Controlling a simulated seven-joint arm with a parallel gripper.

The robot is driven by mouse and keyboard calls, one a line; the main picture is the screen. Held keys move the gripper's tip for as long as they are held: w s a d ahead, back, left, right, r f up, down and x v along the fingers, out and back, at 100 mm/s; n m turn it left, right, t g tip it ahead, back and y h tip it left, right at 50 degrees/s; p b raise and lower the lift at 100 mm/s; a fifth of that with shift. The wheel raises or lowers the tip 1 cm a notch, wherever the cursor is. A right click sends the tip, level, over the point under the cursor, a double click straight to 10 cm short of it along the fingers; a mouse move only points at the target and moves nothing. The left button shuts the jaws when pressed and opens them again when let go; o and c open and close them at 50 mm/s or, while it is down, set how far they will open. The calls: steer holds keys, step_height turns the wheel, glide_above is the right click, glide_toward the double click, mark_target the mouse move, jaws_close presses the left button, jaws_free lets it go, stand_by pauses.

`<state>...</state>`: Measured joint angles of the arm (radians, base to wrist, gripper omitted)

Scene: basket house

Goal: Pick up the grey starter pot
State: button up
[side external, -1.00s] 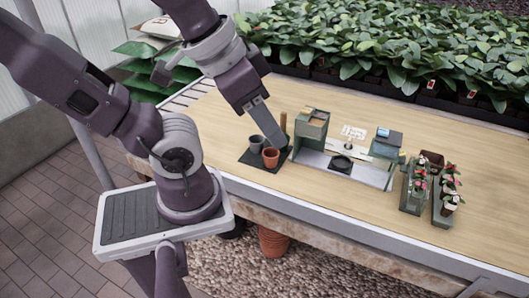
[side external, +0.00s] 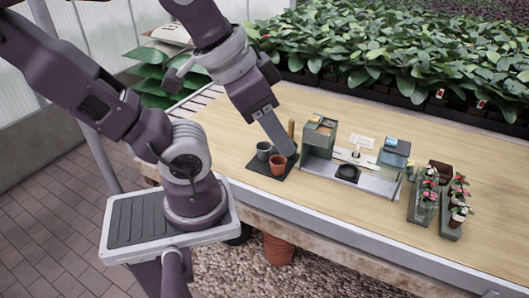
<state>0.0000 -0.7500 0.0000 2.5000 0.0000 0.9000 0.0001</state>
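The grey starter pot (side external: 264,151) stands upright on a dark mat (side external: 254,165) near the front left of the wooden bench. A terracotta pot (side external: 278,165) stands on the same mat, just in front and to the right of it. My gripper (side external: 286,148) points down over the right part of the mat, close behind the terracotta pot and right of the grey pot. The grey pot is outside the gripper. I see the gripper from the side as one flat finger, so its opening does not show. Whether it touches the terracotta pot I cannot tell.
An upright brown stick (side external: 291,128) stands right behind my gripper. Flowering plants in trays (side external: 424,200) stand further right. The bench front right is clear.

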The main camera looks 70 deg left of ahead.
steer(key=o, duration=0.9)
